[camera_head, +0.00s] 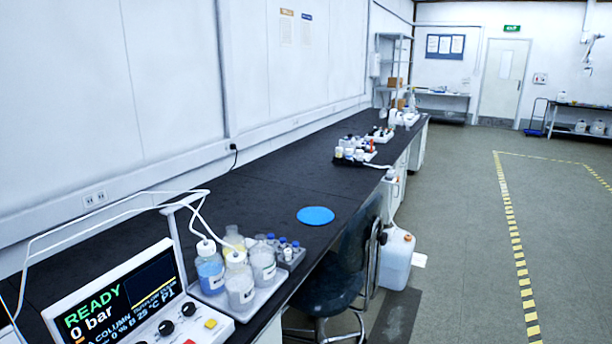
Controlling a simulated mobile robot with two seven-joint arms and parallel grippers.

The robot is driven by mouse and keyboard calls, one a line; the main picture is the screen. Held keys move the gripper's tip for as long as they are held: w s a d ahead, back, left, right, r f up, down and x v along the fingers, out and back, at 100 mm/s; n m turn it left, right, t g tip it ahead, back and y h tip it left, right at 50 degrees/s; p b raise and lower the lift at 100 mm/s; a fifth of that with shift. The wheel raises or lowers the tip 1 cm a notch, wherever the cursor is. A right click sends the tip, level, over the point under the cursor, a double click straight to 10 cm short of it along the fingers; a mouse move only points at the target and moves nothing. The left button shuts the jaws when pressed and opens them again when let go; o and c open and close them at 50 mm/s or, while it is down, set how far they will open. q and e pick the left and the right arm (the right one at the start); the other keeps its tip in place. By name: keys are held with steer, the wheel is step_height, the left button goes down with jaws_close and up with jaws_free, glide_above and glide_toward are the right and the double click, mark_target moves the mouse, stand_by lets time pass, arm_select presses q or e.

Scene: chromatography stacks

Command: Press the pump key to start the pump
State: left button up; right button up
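A white control unit with a tilted dark screen (122,303) stands at the lower left, at the near end of the black bench. The screen reads "READY", "0 bar" and a line with "COLUMN". On its front panel are black knobs (188,309), a yellow key (210,323) and a red key (189,341), partly cut by the bottom edge. I cannot read any label that tells which is the pump key. Neither of my grippers shows in the head view.
A tray (262,298) of capped bottles with white tubing stands right of the unit. A blue disc (315,215) lies on the bench (250,200). A dark chair (340,275) and a white canister (397,260) stand beside it.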

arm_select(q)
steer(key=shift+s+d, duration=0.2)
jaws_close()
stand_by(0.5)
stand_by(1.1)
